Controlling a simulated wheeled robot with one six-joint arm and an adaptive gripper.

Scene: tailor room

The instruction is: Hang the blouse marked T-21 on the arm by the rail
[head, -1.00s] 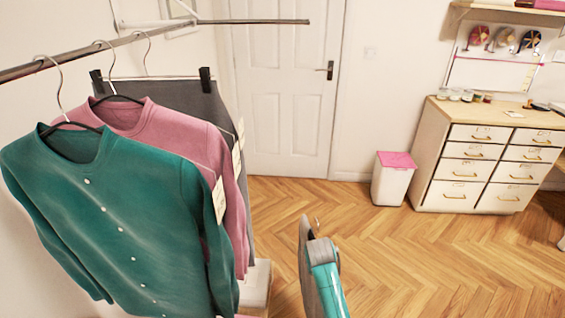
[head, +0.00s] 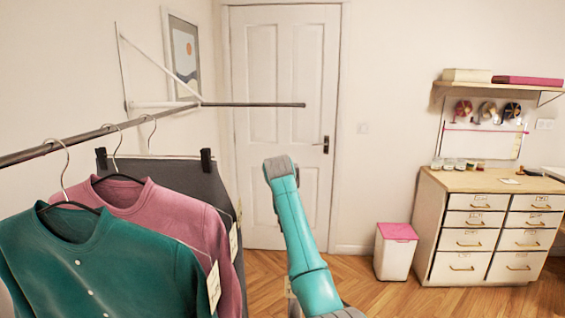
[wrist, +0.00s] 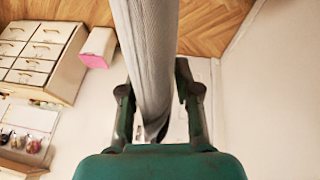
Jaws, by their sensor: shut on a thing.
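In the wrist view my gripper (wrist: 158,115) is shut on a pale grey garment (wrist: 152,50), seen nearly edge-on. It hangs from the fingers toward the floor, which is at the top of that picture. No mark on it is readable, so I cannot tell if it is T-21. Its hanger is not clearly visible. In the head view the wall arm (head: 255,104) is a thin dark rod on a white bracket, pointing right past the rail's far end, with nothing on it. My raised teal arm stands right of the clothes; the gripper does not clearly show there.
The rail (head: 70,147) holds a green cardigan (head: 95,260), a pink top (head: 160,210) and dark grey clothing (head: 190,180) on clips. Their tags are unreadable. A white bin (head: 394,258) and drawer cabinet (head: 485,235) stand right. Floor between is clear.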

